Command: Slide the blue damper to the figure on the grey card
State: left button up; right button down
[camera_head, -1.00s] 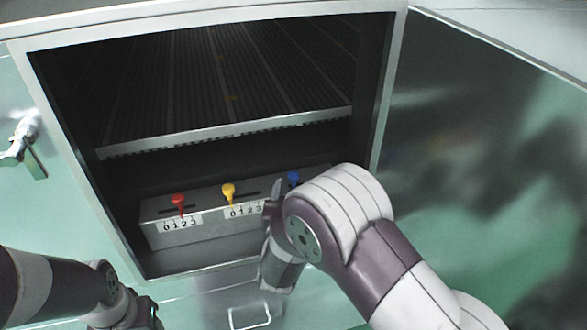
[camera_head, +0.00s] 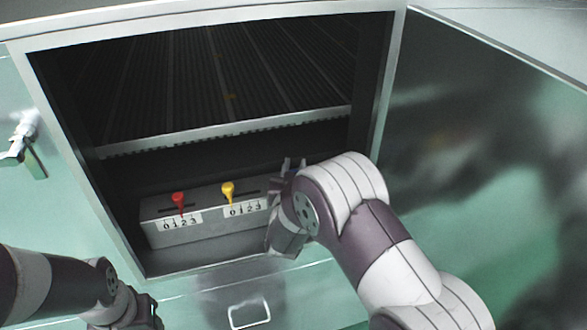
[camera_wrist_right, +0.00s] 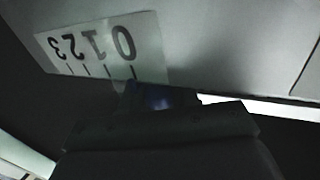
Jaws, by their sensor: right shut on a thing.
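The blue damper's knob shows as a small dark-blue patch (camera_wrist_right: 158,99) in the right wrist view, close to the 0 end of its white scale (camera_wrist_right: 95,50). My right gripper (camera_head: 290,166) is at the right end of the damper box and is shut on the blue damper. My own wrist hides most of the knob and its scale in the head view. My left gripper (camera_head: 140,314) is low at the left, away from the box; its jaws are not clear. I see no grey card in these views.
The grey damper box (camera_head: 205,236) sits in the open cabinet (camera_head: 82,190). A red damper (camera_head: 179,199) and a yellow damper (camera_head: 228,190) stand over scales marked 0 to 3. A ribbed shelf (camera_head: 230,130) lies above. An open door (camera_head: 480,150) stands at the right.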

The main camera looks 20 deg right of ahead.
jog(key=d, duration=0.4)
jog(key=shift+a, duration=0.1)
jog(key=c, duration=0.9)
grip_release()
jog(key=shift+a, duration=0.1)
jog(key=b+v, duration=0.1)
jog(key=v, duration=1.1)
jog(key=shift+s+a, duration=0.1)
jog(key=shift+s, duration=0.15)
